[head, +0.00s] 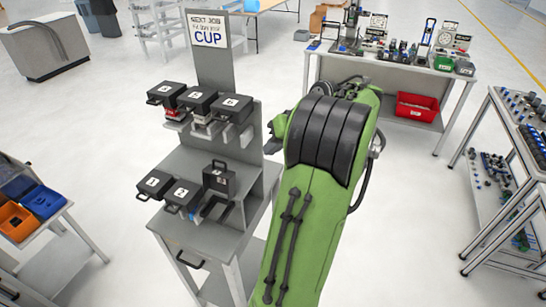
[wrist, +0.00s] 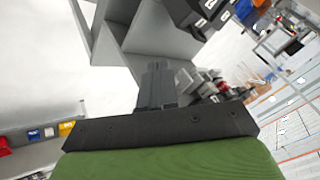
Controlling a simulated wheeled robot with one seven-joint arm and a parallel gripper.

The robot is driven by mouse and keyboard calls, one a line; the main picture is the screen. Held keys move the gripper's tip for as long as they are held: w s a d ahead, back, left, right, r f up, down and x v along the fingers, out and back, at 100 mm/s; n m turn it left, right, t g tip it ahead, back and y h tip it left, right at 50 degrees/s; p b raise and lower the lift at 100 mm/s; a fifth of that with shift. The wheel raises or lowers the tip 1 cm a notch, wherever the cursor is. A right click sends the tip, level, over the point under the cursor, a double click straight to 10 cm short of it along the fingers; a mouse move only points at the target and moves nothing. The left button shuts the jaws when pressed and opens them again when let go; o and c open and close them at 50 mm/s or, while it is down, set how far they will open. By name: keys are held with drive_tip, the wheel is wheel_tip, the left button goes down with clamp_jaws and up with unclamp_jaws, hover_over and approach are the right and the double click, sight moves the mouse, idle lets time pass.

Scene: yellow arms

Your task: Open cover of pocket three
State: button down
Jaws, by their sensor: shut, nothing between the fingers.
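A grey rack (head: 237,62) holds two rows of black pocket covers. In the lower row, the left cover (head: 153,183) and the middle cover (head: 181,195) lie shut. The right one, taken as pocket three's cover (head: 218,178), stands raised, and its pocket (head: 214,207) shows open below it. Its number is too small to read surely. My gripper (wrist: 158,72) is shut and empty in the wrist view, close to grey rack panels and apart from the raised cover.
Three upper covers (head: 199,101) lie shut above, with red and light parts under them. A sign reading CUP (head: 210,28) tops the rack. A bench with a red bin (head: 417,107) stands behind right; shelves stand at far right. Floor between is clear.

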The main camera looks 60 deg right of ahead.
drive_tip(key=w+a+f, duration=0.3)
drive_tip(key=w+f, duration=0.4)
drive_tip(key=w, duration=0.2)
drive_tip(key=shift+w+b, duration=0.3)
drive_tip(key=shift+f, duration=0.15)
